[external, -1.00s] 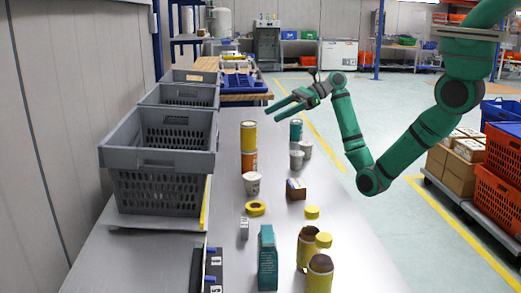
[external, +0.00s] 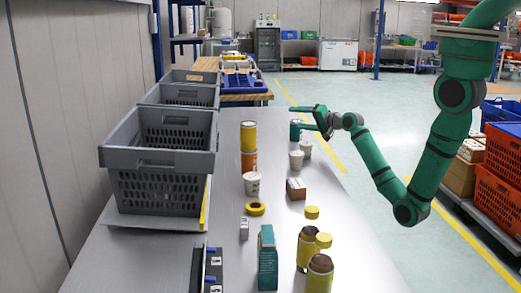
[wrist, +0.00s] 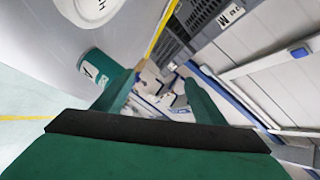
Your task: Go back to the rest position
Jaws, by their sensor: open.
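My green gripper (external: 297,117) is open and empty, held over the far right part of the table, beside and just above a teal can (external: 295,133). In the wrist view the two fingers (wrist: 160,88) are spread apart with nothing between them. The teal can (wrist: 93,66) shows there left of the fingers, and a white round-ended container (wrist: 95,8) shows at the top. My arm bends down and back up to the right of the table. I cannot tell whether a finger touches the can.
The table (external: 225,235) holds stacked yellow and orange cans (external: 249,136), white cups (external: 252,185), a brown box (external: 296,189), a teal carton (external: 267,262) and yellow cans (external: 319,275). Grey crates (external: 155,158) line the left. Orange totes (external: 497,190) stand right. The aisle floor is clear.

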